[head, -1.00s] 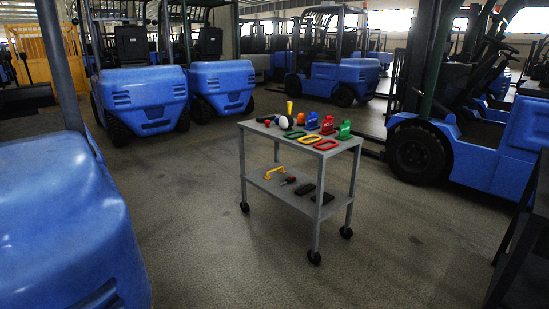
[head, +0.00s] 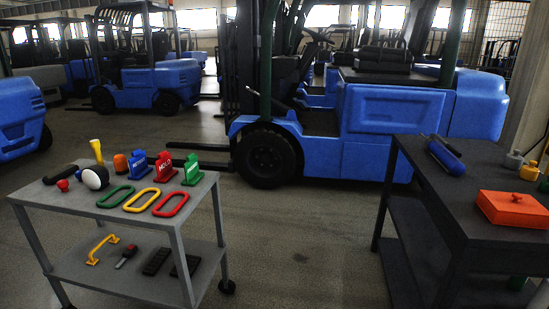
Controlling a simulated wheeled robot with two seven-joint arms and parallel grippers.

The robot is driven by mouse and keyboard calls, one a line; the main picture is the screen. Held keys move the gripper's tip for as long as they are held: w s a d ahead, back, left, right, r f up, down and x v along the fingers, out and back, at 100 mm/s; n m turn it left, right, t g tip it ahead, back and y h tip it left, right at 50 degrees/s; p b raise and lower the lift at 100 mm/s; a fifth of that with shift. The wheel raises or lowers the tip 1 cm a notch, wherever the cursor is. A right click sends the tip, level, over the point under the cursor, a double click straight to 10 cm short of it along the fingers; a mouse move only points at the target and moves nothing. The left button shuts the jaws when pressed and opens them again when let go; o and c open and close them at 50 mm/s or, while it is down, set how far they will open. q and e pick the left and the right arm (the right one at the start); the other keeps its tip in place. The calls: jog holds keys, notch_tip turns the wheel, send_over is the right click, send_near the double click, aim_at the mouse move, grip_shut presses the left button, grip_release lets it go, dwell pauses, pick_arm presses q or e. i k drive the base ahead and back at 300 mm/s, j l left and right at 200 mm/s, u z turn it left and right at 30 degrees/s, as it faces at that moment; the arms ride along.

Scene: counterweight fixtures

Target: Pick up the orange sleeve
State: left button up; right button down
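Two orange things show in the head view, and I cannot tell for certain which is the sleeve. A small upright orange piece with a rounded top (head: 120,163) stands on the top shelf of the grey cart, at left, between a yellow flared piece and a blue tagged piece. Nothing touches either one. Neither of my grippers is in view.
The grey cart (head: 95,222) also holds green, yellow and red rings, tagged pieces and a white-faced round piece. The dark table (head: 455,196) holds a blue cylinder (head: 445,155) and small weights. Open floor (head: 300,255) lies between them. A blue forklift (head: 390,120) stands behind.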

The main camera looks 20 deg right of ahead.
aim_at(515, 208)
jog(key=i+l+z, duration=0.15)
jog(key=i+z, duration=0.2)
jog(key=i, duration=0.6)
jog(key=i+j+z, duration=0.15)
jog(key=i+z, duration=0.15)
jog(key=i, duration=0.7)
